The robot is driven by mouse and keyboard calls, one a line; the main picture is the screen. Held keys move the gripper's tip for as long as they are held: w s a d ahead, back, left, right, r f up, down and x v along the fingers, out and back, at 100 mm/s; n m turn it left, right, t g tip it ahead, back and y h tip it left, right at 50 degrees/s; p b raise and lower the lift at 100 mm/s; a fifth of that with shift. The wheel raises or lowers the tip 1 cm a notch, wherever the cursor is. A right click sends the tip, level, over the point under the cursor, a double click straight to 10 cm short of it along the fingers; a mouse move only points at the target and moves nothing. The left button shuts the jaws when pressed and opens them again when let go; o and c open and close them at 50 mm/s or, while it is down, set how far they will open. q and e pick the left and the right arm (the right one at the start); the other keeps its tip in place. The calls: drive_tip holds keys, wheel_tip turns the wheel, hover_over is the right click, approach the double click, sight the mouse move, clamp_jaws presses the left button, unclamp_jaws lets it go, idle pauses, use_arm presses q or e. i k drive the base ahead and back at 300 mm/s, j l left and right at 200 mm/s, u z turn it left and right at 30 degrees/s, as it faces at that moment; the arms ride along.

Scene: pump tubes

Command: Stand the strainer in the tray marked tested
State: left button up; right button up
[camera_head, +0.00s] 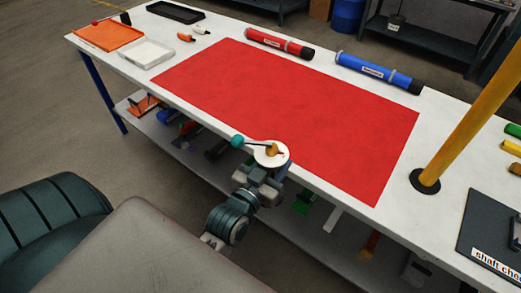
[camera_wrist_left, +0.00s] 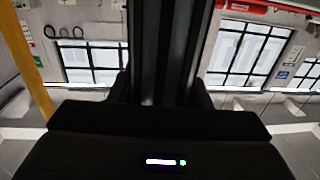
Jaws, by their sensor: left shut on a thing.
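My left gripper (camera_head: 266,165) is at the near edge of the table, in front of the red mat. It is shut on what looks like the strainer (camera_head: 272,153), a pale round disc with a tan knob, a thin dark rod and a teal ball at its left end. The strainer is held up clear of any tray. In the left wrist view, dark upright bars fill the middle and I cannot make out the strainer. An orange tray (camera_head: 104,46), a white tray (camera_head: 143,62) and a black tray (camera_head: 197,16) are at the table's far left; their markings are unreadable. My right gripper is out of view.
The red mat (camera_head: 290,110) covers the middle of the white table. A red tube (camera_head: 262,38) and a blue tube (camera_head: 362,67) lie along its back edge. Small white-and-orange parts (camera_head: 186,37) lie near the trays. A yellow post (camera_head: 465,120) stands at right.

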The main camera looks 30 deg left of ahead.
sight(147, 54)
drive_tip(key=j, duration=1.3)
